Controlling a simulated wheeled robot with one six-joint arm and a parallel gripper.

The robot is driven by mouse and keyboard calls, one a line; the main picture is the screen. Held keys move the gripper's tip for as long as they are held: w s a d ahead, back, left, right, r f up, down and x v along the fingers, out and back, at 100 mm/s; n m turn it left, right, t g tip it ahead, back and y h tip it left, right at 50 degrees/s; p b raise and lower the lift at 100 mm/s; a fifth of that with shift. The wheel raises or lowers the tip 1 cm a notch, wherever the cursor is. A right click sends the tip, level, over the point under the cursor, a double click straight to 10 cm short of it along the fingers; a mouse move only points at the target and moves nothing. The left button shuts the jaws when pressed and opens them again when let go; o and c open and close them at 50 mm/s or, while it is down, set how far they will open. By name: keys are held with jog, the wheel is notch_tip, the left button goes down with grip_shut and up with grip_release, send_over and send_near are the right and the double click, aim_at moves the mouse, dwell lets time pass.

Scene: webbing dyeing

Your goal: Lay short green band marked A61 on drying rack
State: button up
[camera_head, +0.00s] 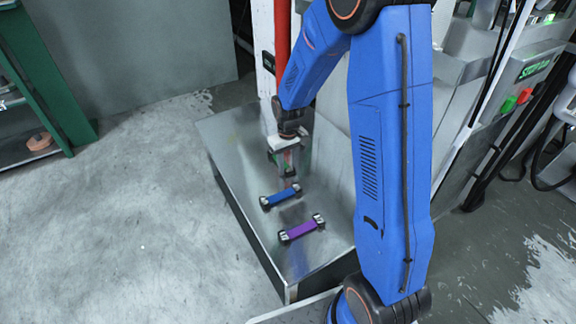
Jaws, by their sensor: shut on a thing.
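My gripper (285,172) points down over the far part of a metal table (238,150). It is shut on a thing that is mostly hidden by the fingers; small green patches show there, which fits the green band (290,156). I cannot read the A61 mark or tell the band's length. A blue band (283,197) with dark ends lies on the table just in front of the gripper. A purple band (301,230) with metal ends lies nearer. A green-framed rack (38,90) stands at the far left; I cannot tell whether it is the drying rack.
A machine with a green-lit sign (534,69) and green and red buttons (517,99) stands at the right. A red upright pipe (282,35) rises behind the table. Black cables hang at the right edge. The concrete floor (130,220) left of the table is clear.

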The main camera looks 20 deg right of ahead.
jog(key=o, duration=1)
jog(key=shift+o, duration=0.2)
